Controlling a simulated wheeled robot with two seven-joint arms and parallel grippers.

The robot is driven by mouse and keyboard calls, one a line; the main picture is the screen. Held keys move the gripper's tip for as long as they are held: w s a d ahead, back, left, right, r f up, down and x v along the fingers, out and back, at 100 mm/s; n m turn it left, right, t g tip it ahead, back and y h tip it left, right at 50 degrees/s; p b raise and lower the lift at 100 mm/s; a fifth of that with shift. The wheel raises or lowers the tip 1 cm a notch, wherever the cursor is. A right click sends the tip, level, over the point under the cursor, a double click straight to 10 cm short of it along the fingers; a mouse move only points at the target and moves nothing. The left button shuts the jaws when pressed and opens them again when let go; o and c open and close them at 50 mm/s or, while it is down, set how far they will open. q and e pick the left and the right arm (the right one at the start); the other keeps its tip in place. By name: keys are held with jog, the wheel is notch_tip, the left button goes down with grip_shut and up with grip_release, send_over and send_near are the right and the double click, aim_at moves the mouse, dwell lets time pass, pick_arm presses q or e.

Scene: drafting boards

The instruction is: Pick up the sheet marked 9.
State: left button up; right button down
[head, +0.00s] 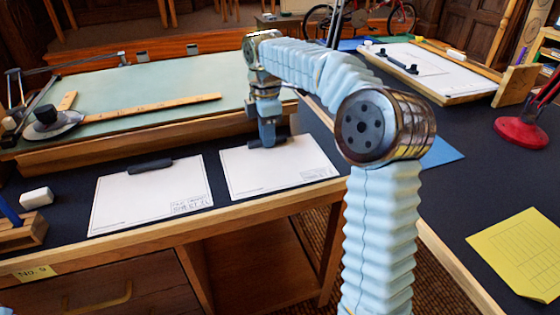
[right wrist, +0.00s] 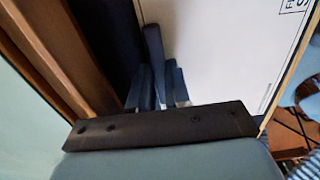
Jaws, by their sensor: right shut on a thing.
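Two white sheets lie side by side on the dark desk top, each with a black bar at its back edge. The left sheet (head: 140,202) has its bar (head: 150,166) free. My right gripper (head: 268,143) is down at the back edge of the right sheet (head: 262,177), shut on its black bar, whose ends show beside the fingers. The right sheet also shows in the right wrist view (right wrist: 215,50), next to my right fingers (right wrist: 158,88). It appears flat on the desk. Both sheets' printed labels are too small to read surely. My left gripper is not in view.
A green drafting board (head: 150,82) with a wooden ruler stands behind the sheets. A white eraser (head: 37,197) lies at left. A yellow sheet (head: 520,252) and a red lamp base (head: 521,132) are at right. A "No. 9" tag (head: 37,273) is on the desk front.

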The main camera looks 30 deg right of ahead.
jog(key=shift+r, duration=0.1)
jog(key=shift+r+p, duration=0.5)
jog(key=shift+p, duration=0.3)
notch_tip(320, 180, up, 6)
jog(key=s, duration=0.1)
jog(key=shift+a, duration=0.15)
dwell(0.3)
